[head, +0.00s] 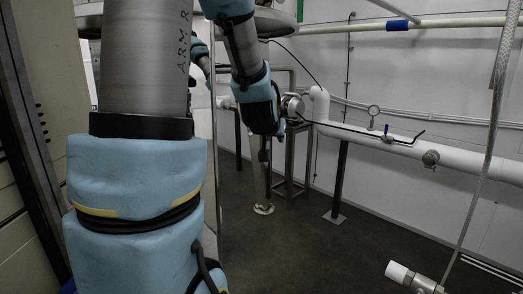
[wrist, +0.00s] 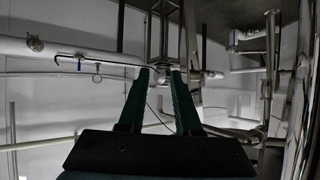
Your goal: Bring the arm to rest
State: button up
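My arm rises at the left of the head view, bends over above the frame and comes down near the middle in blue padded covers. My gripper shows in the wrist view (wrist: 161,72) as two dark green fingers with a clear gap between them. It is open and nothing is held. In the head view a narrow dark part hangs below the last blue cover; its finger gap cannot be made out there. The end of the arm appears close to the white pipe (head: 455,157) in the picture, but contact cannot be judged.
The pipe carries a gauge (head: 373,111), a blue-handled valve (head: 387,131) and a round fitting (head: 430,158). A metal stand (head: 290,160) and a dark post (head: 339,180) stand behind. A hose (head: 487,140) hangs at right, above a white-ended fitting (head: 398,271). The middle floor is clear.

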jog(key=s+a+f+n+g+y, duration=0.1)
jog(key=s+a+f+g, duration=0.25)
jog(key=s, duration=0.35)
jog(key=s+a+f+g, duration=0.3)
jog(key=s+a+f, duration=0.1)
jog(key=s, duration=0.4)
jog(key=s+a+f+n+g+y, duration=0.1)
jog(key=s+a+f+g, duration=0.25)
jog(key=s, duration=0.35)
notch_tip(320, 180, up, 17)
jog(key=p, duration=1.7)
jog(key=shift+w+d+f, duration=0.2)
jog(key=shift+w+d, duration=0.15)
jog(key=shift+w, duration=0.05)
jog(key=shift+f, duration=0.1)
